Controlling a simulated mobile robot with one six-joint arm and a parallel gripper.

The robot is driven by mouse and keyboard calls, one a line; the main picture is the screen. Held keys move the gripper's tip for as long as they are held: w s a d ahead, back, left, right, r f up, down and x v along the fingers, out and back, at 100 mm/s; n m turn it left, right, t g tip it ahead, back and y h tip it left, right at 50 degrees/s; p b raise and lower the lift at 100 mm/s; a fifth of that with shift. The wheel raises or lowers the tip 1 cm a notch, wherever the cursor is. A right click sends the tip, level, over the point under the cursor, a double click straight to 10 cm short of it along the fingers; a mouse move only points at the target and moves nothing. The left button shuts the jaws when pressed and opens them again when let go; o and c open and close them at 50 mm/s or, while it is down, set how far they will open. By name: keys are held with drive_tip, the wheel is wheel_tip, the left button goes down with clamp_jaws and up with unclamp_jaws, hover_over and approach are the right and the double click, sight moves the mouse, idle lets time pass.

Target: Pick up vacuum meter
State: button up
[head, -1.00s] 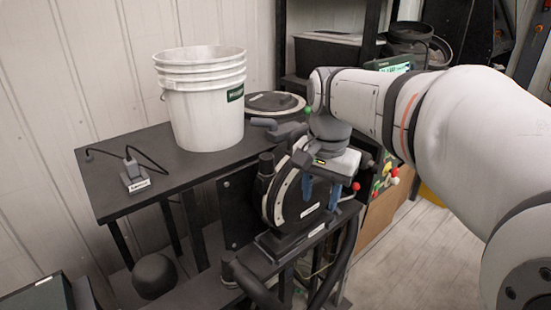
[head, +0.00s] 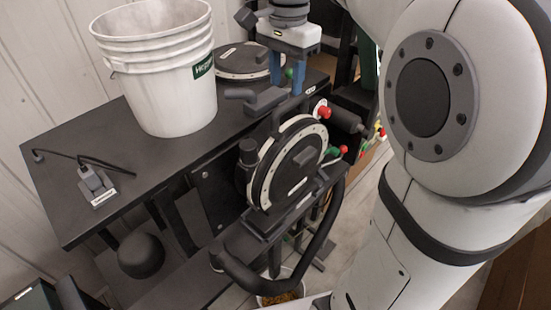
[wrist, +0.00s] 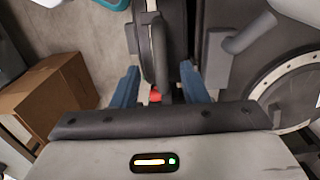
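A round black meter (head: 291,170) with a pale rim stands upright on the front stand, with a small unreadable label. A second round black disc (head: 250,62) with a pale rim lies flat on the table behind the bucket. I cannot tell from the labels which one is the vacuum meter. My gripper (head: 287,88) points down above the table's right edge, behind and above the upright meter. Its blue fingers are apart. In the wrist view, a thin dark upright part (wrist: 158,45) shows between them, and a pale-rimmed disc (wrist: 300,88) lies to the right.
A white bucket (head: 165,85) and a small cabled device (head: 95,185) stand on the dark table (head: 70,215). A grey bracket (head: 265,100) and red knob (head: 322,109) are close to my gripper. Dark curved tubing (head: 325,235) runs in front. A cardboard box (wrist: 50,95) sits on the floor.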

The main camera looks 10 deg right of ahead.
sight(287, 103)
drive_tip(key=shift+w+d+f+p, duration=0.15)
drive_tip(key=shift+f+p, duration=0.25)
drive_tip(key=shift+f, duration=1.45)
drive_tip(key=shift+d+f+p, duration=0.1)
drive_tip(key=shift+f+p, duration=0.25)
drive_tip(key=shift+f, duration=1.5)
drive_tip(key=shift+c, duration=0.2)
clamp_jaws()
drive_tip(key=shift+r, duration=0.15)
